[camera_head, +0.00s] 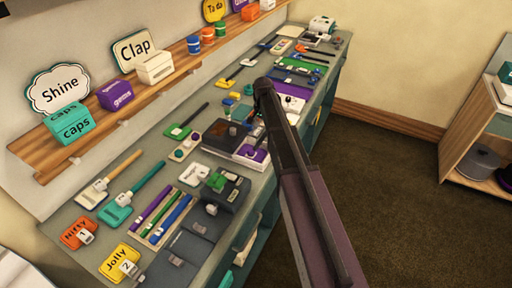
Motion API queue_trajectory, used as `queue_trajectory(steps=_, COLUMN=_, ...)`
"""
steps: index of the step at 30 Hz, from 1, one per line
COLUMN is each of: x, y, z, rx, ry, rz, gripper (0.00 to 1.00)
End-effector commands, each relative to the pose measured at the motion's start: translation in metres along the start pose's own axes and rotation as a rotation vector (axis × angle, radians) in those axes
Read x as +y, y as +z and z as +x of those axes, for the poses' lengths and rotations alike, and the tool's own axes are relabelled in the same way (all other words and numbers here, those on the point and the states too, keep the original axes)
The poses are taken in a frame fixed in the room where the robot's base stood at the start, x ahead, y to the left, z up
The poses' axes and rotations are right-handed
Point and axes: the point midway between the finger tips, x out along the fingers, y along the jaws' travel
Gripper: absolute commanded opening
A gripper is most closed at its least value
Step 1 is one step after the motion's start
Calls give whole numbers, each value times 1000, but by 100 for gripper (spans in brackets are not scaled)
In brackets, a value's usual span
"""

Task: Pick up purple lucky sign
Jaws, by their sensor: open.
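No sign that reads "Lucky" can be made out. A purple sign (240,5) stands on the wall shelf at the top edge, mostly cut off, and its word is not readable. A flat purple piece (291,103) lies on the bench beside my arm, with a white block on it; I cannot tell what is written there. A smaller purple piece (254,156) lies left of my arm, partly hidden. My gripper (263,89) is at the arm's far end, above the middle of the bench. It is small and dark here, open, with nothing visible in it.
The long bench (84,222) is crowded with brushes, pens, dark boxes, an orange sign (79,233) and a yellow sign (119,262). The wall shelf (40,152) holds a "Shine" sign (59,92), a "Clap" sign (133,49) and boxes. Carpet (400,190) lies clear at right.

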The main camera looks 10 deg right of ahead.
Motion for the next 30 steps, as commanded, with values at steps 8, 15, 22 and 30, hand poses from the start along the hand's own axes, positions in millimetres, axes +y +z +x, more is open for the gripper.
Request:
queue_trajectory(steps=8, x=0, y=0, z=7, rx=0, ry=0, rz=0, gripper=63)
queue_trajectory(steps=15, x=0, y=-1, z=25, rx=0, ry=0, rz=0, gripper=63)
queue_trajectory(steps=22, x=1, y=-1, z=42, rx=0, ry=0, rz=-1, gripper=63)
queue_trajectory(steps=30, x=1, y=-1, z=52, rx=0, ry=0, rz=-1, gripper=63)
